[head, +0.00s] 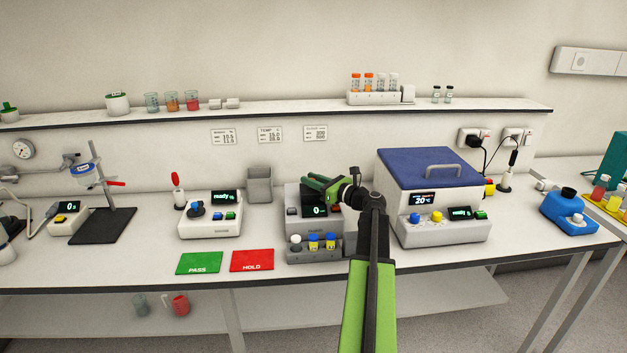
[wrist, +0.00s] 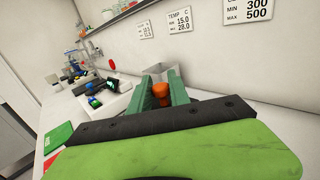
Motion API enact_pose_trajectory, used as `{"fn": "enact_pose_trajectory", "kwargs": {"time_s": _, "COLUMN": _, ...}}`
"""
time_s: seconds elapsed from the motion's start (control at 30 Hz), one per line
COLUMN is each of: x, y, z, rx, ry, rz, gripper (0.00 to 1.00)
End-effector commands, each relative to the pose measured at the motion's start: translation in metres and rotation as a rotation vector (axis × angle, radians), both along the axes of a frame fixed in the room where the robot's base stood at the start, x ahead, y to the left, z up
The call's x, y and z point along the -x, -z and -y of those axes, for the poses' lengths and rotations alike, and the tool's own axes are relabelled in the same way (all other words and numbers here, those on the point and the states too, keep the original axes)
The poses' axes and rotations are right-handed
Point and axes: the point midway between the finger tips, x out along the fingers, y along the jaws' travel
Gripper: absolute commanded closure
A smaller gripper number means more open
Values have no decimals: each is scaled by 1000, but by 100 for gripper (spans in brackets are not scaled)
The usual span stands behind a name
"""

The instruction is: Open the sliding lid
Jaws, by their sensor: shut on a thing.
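A grey instrument (head: 292,213) with a display reading 0 stands mid-bench. My gripper (head: 316,186) is over its top, reaching in from the right. In the wrist view, the green fingers of my gripper (wrist: 165,78) are closed around an orange knob-like piece (wrist: 160,94). Whether this piece is the handle of the sliding lid cannot be told. My gripper and arm hide much of the instrument's top, so the lid's position is not clear.
A grey rack (head: 300,251) with several vials stands in front of the instrument. A blue-lidded box (head: 430,165) is close on the right, and an open grey bin (head: 260,188) behind left. Green (head: 200,258) and red (head: 252,254) mats lie front left. A shelf (head: 240,110) runs above.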

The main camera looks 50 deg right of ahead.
Motion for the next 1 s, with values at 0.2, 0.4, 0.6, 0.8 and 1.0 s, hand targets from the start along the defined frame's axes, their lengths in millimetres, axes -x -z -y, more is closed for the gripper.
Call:
{"fn": "enact_pose_trajectory", "kwargs": {"time_s": 0.2, "x": 0, "y": 0, "z": 0, "rx": 0, "ry": 0, "rz": 0, "gripper": 100}}
{"fn": "enact_pose_trajectory", "kwargs": {"time_s": 0.4, "x": 0, "y": 0, "z": 0, "rx": 0, "ry": 0, "rz": -1, "gripper": 100}}
{"fn": "enact_pose_trajectory", "kwargs": {"time_s": 0.6, "x": 0, "y": 0, "z": 0, "rx": 0, "ry": 0, "rz": -1, "gripper": 100}}
{"fn": "enact_pose_trajectory", "kwargs": {"time_s": 0.8, "x": -7, "y": 0, "z": 8, "rx": 0, "ry": 0, "rz": -1, "gripper": 100}}
{"fn": "enact_pose_trajectory", "kwargs": {"time_s": 1.0, "x": -40, "y": 0, "z": 36, "rx": 0, "ry": 1, "rz": 0, "gripper": 100}}
